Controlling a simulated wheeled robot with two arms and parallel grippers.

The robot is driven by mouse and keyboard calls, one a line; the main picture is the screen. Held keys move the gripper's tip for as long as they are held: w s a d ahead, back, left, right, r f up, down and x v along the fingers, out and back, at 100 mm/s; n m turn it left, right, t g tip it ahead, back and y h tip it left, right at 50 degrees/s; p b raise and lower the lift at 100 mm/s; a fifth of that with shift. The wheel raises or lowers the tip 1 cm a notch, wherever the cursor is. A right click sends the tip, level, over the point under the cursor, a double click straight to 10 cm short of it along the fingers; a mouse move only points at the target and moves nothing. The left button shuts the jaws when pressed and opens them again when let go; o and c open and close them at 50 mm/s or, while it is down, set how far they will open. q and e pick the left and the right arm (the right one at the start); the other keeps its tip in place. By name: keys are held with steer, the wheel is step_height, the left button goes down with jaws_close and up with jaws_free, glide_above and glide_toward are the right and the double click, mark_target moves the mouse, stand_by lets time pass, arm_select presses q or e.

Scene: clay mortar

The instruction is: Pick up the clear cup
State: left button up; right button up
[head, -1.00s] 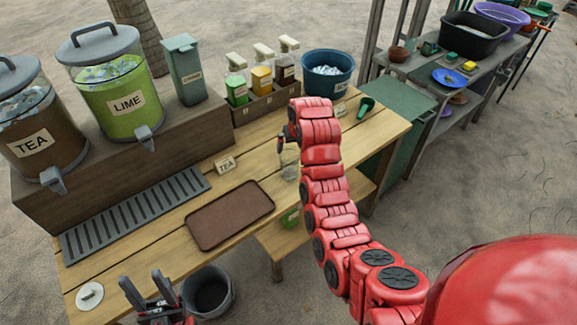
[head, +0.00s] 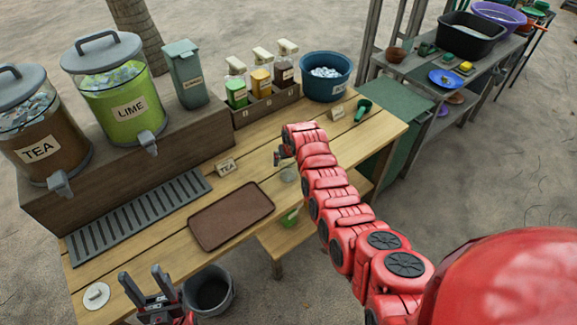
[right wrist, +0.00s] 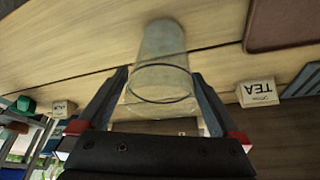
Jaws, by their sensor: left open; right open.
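The clear cup (head: 289,174) stands on the wooden table to the right of the brown tray, partly hidden by my right arm in the head view. In the right wrist view the clear cup (right wrist: 161,72) shows between the two open fingers of my right gripper (right wrist: 160,98), with its round rim toward the camera. I cannot tell whether the fingers touch it. In the head view my right gripper (head: 280,156) is beside the cup and mostly hidden by its own wrist. My left gripper (head: 146,287) is open and empty over the table's near left edge.
The brown tray (head: 231,215) lies left of the cup. A TEA card (head: 226,168) stands behind the tray. Drink dispensers (head: 122,105), a bottle crate (head: 266,105) and a blue ice bucket (head: 326,77) line the back. A grey bin (head: 208,291) stands below the front edge.

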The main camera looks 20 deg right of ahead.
steer(key=shift+w+f, duration=0.15)
steer(key=shift+f, duration=0.45)
steer(key=shift+b+x, duration=0.4)
steer(key=shift+x, duration=0.35)
steer(key=shift+w+f, duration=0.2)
steer(key=shift+f, duration=0.1)
steer(key=c, duration=1.1)
steer(key=shift+r, duration=0.2)
